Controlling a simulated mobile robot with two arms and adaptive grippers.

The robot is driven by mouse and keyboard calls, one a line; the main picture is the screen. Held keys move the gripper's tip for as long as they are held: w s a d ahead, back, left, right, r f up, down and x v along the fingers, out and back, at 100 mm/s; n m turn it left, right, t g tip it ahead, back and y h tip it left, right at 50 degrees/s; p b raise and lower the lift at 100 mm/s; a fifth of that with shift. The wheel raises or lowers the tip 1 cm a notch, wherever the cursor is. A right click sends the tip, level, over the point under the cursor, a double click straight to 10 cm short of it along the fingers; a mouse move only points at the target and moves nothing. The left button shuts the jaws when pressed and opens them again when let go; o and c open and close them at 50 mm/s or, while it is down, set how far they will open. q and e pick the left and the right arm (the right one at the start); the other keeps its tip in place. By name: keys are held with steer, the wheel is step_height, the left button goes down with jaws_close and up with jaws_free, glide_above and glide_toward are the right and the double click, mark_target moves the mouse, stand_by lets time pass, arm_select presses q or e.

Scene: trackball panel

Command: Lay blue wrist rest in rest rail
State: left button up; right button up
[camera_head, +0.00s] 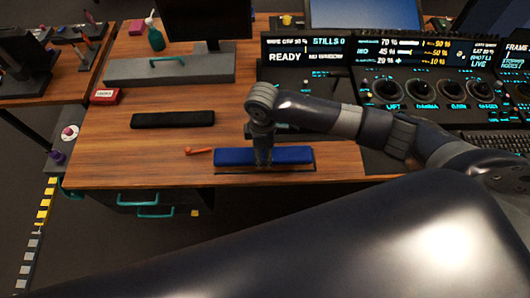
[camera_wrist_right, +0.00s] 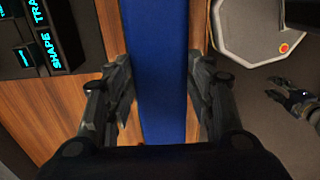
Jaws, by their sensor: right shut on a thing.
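The blue wrist rest (camera_head: 292,155) is a long bar lying left to right near the desk's front edge. My right gripper (camera_head: 263,160) reaches down from above and is shut on its middle. In the right wrist view the blue wrist rest (camera_wrist_right: 163,75) runs between both fingers (camera_wrist_right: 163,100). A thin dark edge (camera_head: 265,173) shows just in front of and below the bar, perhaps the rest rail; I cannot tell whether the bar touches it. My left gripper (camera_wrist_right: 290,97) seems to show small at the right of the wrist view; its fingers are unclear.
A black bar (camera_head: 172,119) lies behind and left of the blue one. A small orange-red item (camera_head: 199,151) lies just left of the blue bar's end. A control panel with trackballs (camera_head: 430,90) stands at back right. Bare desk wood (camera_head: 110,150) is free at the left.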

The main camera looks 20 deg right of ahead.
steer(key=shift+w+d, duration=0.1)
steer(key=shift+d, duration=0.2)
steer(key=shift+f, duration=0.35)
step_height(320, 180, down, 2)
steer(key=shift+f+p, duration=0.1)
steer(key=shift+p, duration=0.3)
steer(key=shift+f, duration=0.25)
arm_select(q)
steer(key=shift+s+d+r, duration=0.15)
steer(key=shift+d+r, duration=0.1)
steer(key=shift+r, duration=0.2)
steer(key=shift+a, duration=0.1)
arm_select(e)
steer(key=shift+f, duration=0.1)
steer(key=shift+f, duration=0.1)
steer(key=o, duration=1.2)
steer(key=shift+c, duration=0.2)
arm_select(q)
steer(key=shift+a, duration=0.1)
